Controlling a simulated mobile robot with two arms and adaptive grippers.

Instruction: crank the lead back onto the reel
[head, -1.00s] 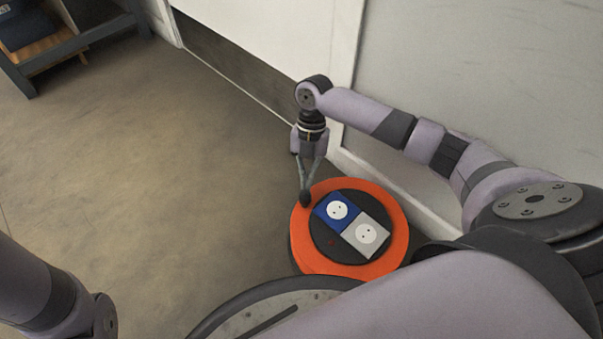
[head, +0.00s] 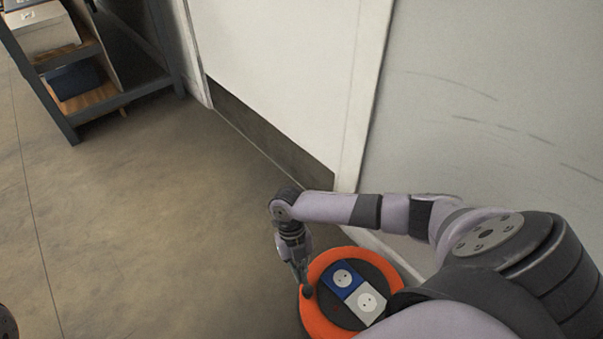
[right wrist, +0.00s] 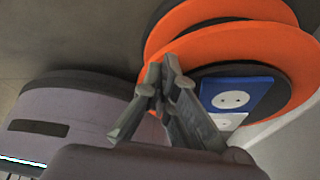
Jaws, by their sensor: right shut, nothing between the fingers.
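The orange reel (head: 318,316) sits on the floor near the wall, with a dark hub, a blue socket plate (head: 343,279) and a grey socket plate (head: 366,303). My right gripper (head: 305,287) points down at the reel's left rim. Its fingertips end in a dark spot there; I cannot tell whether a crank knob is part of it. In the right wrist view the gripper (right wrist: 162,68) is shut and empty in front of the reel's orange flanges (right wrist: 275,45). No lead or crank handle shows clearly. My left gripper is out of view.
A pale wall panel (head: 285,75) and grey wall (head: 480,110) stand close behind the reel. A dark shelf unit (head: 110,105) holding boxes is at the upper left. The floor (head: 150,210) left of the reel is clear.

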